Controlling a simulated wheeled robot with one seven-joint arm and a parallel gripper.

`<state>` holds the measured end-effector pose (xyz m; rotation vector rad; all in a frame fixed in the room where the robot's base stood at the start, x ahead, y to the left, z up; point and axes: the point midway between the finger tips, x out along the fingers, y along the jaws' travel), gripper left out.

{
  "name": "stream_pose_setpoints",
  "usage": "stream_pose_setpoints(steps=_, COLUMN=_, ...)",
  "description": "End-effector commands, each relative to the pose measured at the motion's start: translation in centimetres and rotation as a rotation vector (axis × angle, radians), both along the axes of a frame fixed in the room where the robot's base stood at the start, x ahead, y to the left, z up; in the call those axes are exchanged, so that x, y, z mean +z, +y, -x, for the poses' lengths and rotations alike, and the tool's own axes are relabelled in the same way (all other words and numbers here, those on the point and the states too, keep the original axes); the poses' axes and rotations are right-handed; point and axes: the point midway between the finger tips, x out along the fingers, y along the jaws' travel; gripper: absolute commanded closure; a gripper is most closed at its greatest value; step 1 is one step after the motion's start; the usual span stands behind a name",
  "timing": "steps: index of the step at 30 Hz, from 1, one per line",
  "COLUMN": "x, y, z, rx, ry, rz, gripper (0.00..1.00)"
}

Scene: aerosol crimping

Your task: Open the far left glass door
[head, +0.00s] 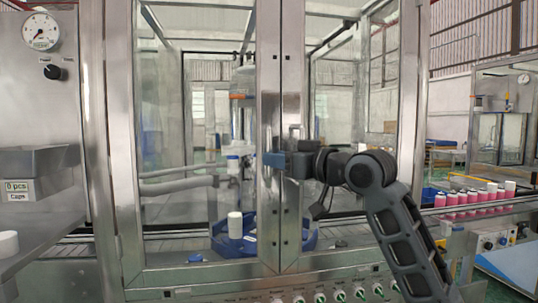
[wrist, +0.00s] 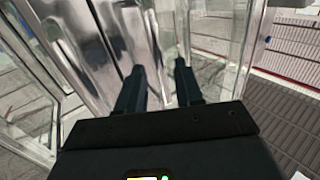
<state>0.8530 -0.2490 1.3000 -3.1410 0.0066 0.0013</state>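The left glass door (head: 127,120) of the machine has a wide metal frame and looks shut. Its right stile (head: 268,60) meets the stile of the right glass door (head: 292,60) at a narrow seam. My gripper (head: 274,160) is in front of this seam, a little below mid-height. In the wrist view my gripper (wrist: 158,88) has its two dark fingers apart, with shiny metal door frame (wrist: 105,40) beyond them. I cannot tell whether a handle bar lies between the fingers. A small metal handle (head: 295,131) shows just above my gripper, partly hidden by it.
Behind the glass are a blue round fixture (head: 268,240) and a white-capped can (head: 235,225). Knobs (head: 340,294) line the panel below the doors. Pink cans (head: 465,197) stand on a conveyor at right. A metal bin (head: 40,165) is at left.

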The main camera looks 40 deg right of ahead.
Motion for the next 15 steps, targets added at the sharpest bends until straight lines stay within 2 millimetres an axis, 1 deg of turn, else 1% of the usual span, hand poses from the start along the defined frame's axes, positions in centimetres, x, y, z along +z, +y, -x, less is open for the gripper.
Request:
stream_pose_setpoints(steps=1, x=0.2, y=0.0, z=-0.8, rx=0.000, ry=0.002, rz=0.000, gripper=0.64)
stream_pose_setpoints(steps=3, x=0.2, y=0.0, z=-1.8, rx=0.000, ry=0.001, rz=0.000, gripper=0.64)
stream_pose_setpoints(steps=6, x=0.1, y=0.0, z=-2.8, rx=0.000, ry=0.001, rz=0.000, gripper=0.64)
stream_pose_setpoints(steps=10, x=0.0, y=0.0, z=-3.5, rx=-0.001, ry=0.000, rz=0.000, gripper=0.64)
stream_pose_setpoints(steps=15, x=0.0, y=0.0, z=-3.6, rx=-0.001, ry=0.000, rz=0.000, gripper=0.64)
